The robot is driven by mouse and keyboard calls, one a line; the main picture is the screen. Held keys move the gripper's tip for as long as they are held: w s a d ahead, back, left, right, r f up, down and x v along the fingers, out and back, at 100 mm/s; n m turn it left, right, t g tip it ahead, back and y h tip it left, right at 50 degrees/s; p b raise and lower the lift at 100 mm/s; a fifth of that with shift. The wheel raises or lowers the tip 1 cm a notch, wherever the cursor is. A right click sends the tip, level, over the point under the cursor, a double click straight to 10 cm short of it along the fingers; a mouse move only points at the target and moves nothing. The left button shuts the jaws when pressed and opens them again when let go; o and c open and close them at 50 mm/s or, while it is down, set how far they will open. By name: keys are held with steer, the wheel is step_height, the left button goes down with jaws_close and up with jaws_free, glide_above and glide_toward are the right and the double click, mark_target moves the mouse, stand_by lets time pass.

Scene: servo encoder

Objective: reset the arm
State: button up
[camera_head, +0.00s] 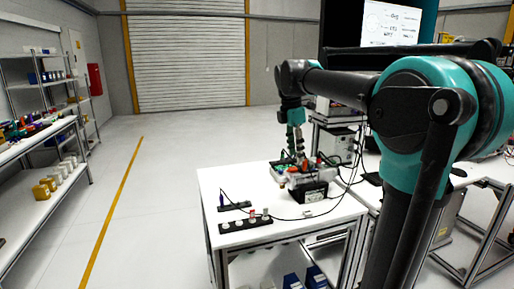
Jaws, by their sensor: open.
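My arm (420,110) reaches from the right side of the view toward the white workbench (230,183). My gripper (301,160) points down over the back part of the bench, just above or in front of a small grey device (283,180) with coloured parts. The gripper is small here, and I cannot tell whether it touches anything; its fingers look apart. A black box-like unit (311,193) sits beside the device.
Two dark strips lie at the bench's front left: one with several small round pieces (243,227), one with a blue upright tool (221,200). Cables cross the bench. Stocked shelves (50,190) stand at left. The floor between is clear.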

steer(key=s+d+f+m+t, duration=0.1)
steer(key=s+d+f+m, duration=0.1)
steer(key=s+f+m, duration=0.5)
steer(key=s+d+f+m+t+y, duration=0.1)
steer(key=s+d+f+m, duration=0.1)
steer(key=s+f+m, duration=0.5)
steer(key=s+d+f+m+t, duration=0.1)
steer(key=s+f+m, duration=0.6)
steer(key=f, duration=0.9)
steer(key=shift+d+f+t+y, duration=0.3)
steer(key=shift+d+f+y, duration=0.1)
steer(key=shift+d, duration=0.15)
